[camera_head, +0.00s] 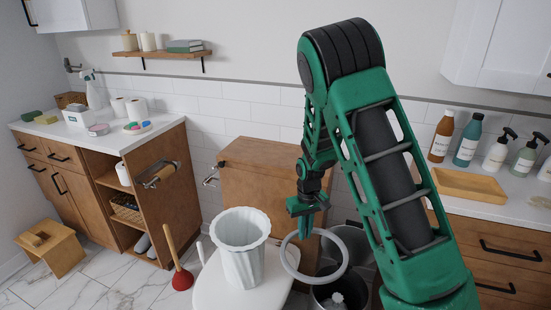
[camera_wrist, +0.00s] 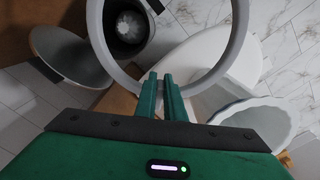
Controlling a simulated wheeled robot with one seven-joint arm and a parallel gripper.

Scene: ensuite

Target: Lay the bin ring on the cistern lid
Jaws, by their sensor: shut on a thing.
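My gripper (camera_head: 307,207) is shut on the bin ring (camera_head: 290,266), a pale grey hoop, gripping it at its rim. The ring hangs tilted in the air beside the toilet, over the open bin. In the wrist view the fingers (camera_wrist: 161,97) close on the near edge of the ring (camera_wrist: 100,45). What looks like the cistern is a wood-fronted box (camera_head: 245,193) against the wall, behind and left of my gripper. Its flat wooden lid (camera_head: 255,153) looks bare; my arm hides its right end.
A white fluted vase (camera_head: 241,252) stands on the closed toilet seat lid (camera_head: 208,291). The dark open bin (camera_wrist: 128,28) holds something white, beside a grey disc (camera_wrist: 68,55). A red plunger (camera_head: 181,278) stands left of the toilet. Counters flank both sides.

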